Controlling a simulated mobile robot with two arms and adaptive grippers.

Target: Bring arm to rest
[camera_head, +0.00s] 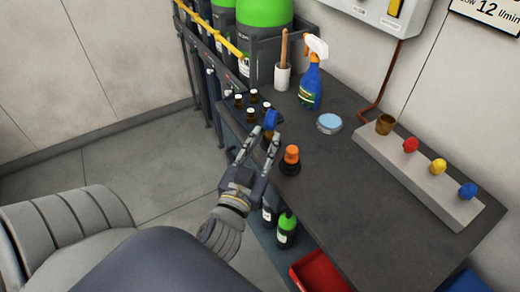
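My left gripper (266,133) reaches over the near left edge of the dark workbench (372,232). Its two fingers are spread in a V, so it looks open. A small brown bottle with a blue cap (271,119) shows at the fingertips. It seems to stand just beyond or between them, and I cannot tell whether a finger touches it. The fingers hide part of its body. My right gripper is not in view.
An orange-capped dark bottle (290,160) stands just right of the gripper. Several small white-capped bottles (252,115), a blue spray bottle (311,85) and a round tin (329,123) stand behind. A grey block with coloured knobs (425,185) lies right. The bench's front middle is clear.

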